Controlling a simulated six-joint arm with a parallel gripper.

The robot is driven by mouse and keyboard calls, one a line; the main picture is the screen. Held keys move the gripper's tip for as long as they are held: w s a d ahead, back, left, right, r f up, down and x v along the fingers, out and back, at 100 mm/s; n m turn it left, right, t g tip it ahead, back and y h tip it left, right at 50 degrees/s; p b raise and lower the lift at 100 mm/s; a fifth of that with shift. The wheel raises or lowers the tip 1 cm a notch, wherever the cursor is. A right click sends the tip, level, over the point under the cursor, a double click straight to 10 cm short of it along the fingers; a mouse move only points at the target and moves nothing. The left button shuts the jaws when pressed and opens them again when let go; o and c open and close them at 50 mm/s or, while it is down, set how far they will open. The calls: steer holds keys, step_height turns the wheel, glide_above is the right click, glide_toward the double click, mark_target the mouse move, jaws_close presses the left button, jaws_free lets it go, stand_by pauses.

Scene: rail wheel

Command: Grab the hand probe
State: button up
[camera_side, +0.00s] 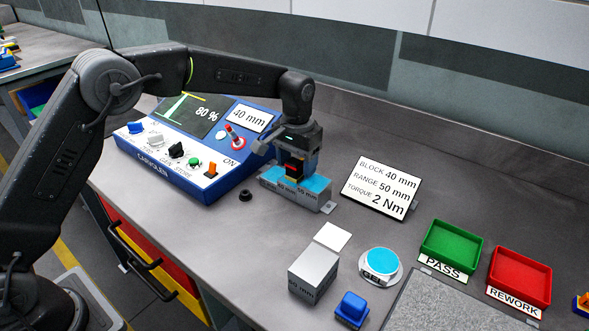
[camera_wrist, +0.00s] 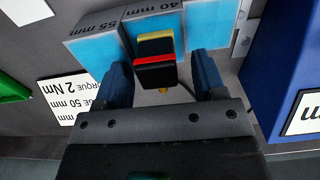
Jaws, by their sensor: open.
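The hand probe (camera_wrist: 155,74) looks like a small black piece with red and yellow bands. In the wrist view it stands between the two blue fingers of my gripper (camera_wrist: 161,66), with a visible gap on each side. My gripper is open around it and not closed on it. In the side view the probe (camera_side: 293,170) shows as a small dark, red and yellow patch under my gripper (camera_side: 291,163), partly hidden by the fingers. It is over the row of blue-topped grey blocks (camera_side: 311,186); whether it rests on them I cannot tell.
The blue instrument console (camera_side: 185,182) stands close to the left. A placard (camera_side: 382,188) leans at right. A 50 mm-type grey block (camera_side: 314,270), a round blue-topped device (camera_side: 380,263), a blue piece (camera_side: 352,308), a green tray (camera_side: 450,246) and a red tray (camera_side: 520,276) lie toward the front right.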

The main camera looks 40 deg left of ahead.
steer(key=shift+c, duration=0.4)
steer(key=c, duration=1)
steer(key=shift+r, duration=0.1)
steer(key=shift+r, duration=0.1)
